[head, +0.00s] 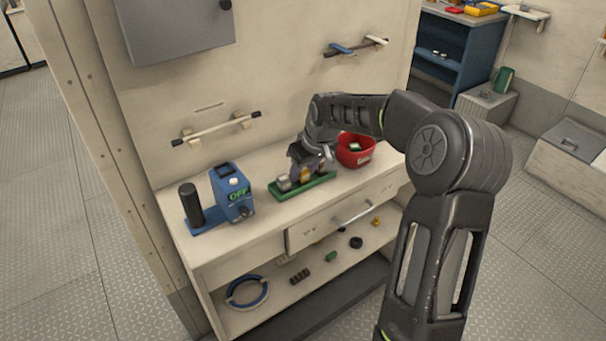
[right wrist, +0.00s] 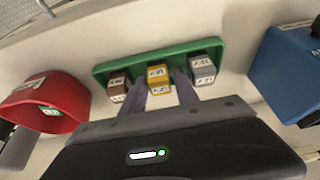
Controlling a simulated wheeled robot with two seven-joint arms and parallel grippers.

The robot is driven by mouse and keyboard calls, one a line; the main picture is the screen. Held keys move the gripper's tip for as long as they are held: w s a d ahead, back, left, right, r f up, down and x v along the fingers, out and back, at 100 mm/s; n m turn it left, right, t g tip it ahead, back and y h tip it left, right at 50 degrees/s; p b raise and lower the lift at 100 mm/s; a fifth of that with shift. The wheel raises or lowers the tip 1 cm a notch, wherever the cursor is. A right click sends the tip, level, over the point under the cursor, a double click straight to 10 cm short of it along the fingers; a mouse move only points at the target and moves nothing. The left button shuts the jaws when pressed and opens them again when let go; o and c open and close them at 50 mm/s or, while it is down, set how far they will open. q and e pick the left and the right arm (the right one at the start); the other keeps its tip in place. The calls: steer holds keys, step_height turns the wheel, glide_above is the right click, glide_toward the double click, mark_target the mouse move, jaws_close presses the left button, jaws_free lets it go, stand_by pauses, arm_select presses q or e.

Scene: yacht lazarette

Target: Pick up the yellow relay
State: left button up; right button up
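The yellow relay (right wrist: 158,79) stands in the middle of a green tray (right wrist: 125,66), between a brown relay (right wrist: 118,86) and a grey relay (right wrist: 202,70). It also shows in the head view (head: 305,174), partly hidden under my right gripper. My right gripper (right wrist: 160,85) points down at the tray, one finger on each side of the yellow relay. The fingers look open, with a narrow gap at the relay; contact is hard to tell. The tray (head: 318,186) rests on the bench top. My left gripper is in neither view.
A red bin (head: 356,150) stands behind the tray to the right. A blue switch box (head: 232,190) reading OFF, with a black cylinder (head: 191,204), is at the left. A drawer handle (head: 353,214) juts out below. The lower shelf holds several small items.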

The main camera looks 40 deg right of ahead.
stand_by(0.4)
jaws_close()
